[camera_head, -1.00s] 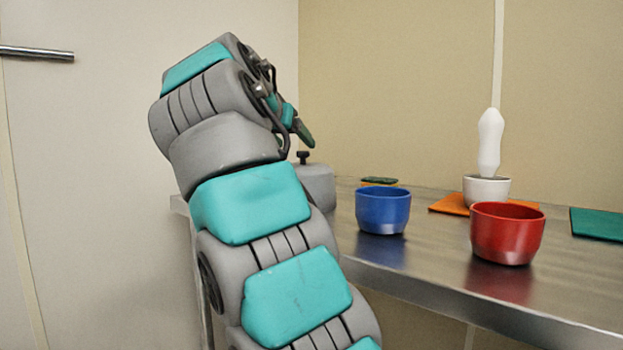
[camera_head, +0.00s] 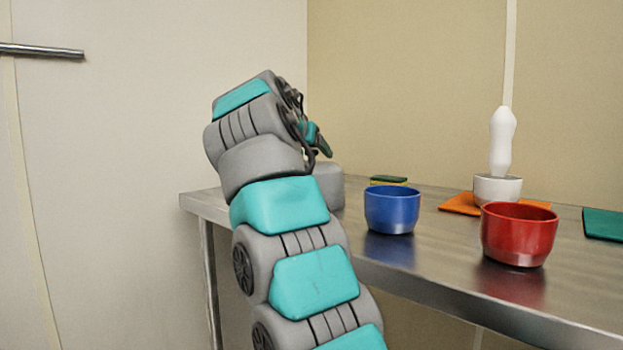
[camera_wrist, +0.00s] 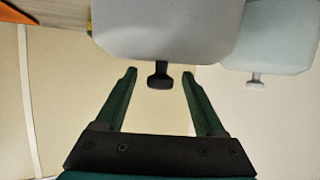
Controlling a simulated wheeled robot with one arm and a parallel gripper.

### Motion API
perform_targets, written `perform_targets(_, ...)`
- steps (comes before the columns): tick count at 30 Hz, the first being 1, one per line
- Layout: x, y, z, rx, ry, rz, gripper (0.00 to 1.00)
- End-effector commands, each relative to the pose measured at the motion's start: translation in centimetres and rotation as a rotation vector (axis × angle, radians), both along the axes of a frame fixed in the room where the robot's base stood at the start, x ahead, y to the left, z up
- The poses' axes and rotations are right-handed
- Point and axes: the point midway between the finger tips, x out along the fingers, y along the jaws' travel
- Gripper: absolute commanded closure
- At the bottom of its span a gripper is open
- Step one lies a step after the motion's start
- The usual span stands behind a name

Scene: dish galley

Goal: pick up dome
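The dome (camera_head: 329,186) is a grey rounded cover on the steel table, partly hidden behind my arm in the head view. In the wrist view the dome (camera_wrist: 165,30) fills the top middle, and its black knob (camera_wrist: 159,75) points toward my gripper. My gripper (camera_wrist: 160,74) is open, with one dark green finger on each side of the knob. I see gaps between both fingers and the knob. In the head view my gripper (camera_head: 323,146) is just above the dome, and the knob is hidden.
A blue bowl (camera_head: 391,209) and a red bowl (camera_head: 518,235) stand right of the dome. Behind are a sponge (camera_head: 388,180), an orange mat (camera_head: 456,205) and a white bowl (camera_head: 497,189) with a white object (camera_head: 501,142). A paler knobbed shape (camera_wrist: 270,38) is unclear.

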Motion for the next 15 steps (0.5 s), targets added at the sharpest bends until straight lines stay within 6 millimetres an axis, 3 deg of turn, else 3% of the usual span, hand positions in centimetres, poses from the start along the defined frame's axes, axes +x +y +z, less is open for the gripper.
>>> perform_targets(2, 0.0, -0.01, 0.0, 0.0, 0.0, 0.0, 0.38)
perform_targets(15, -0.01, -0.01, 0.01, 0.0, 0.0, 0.0, 0.88)
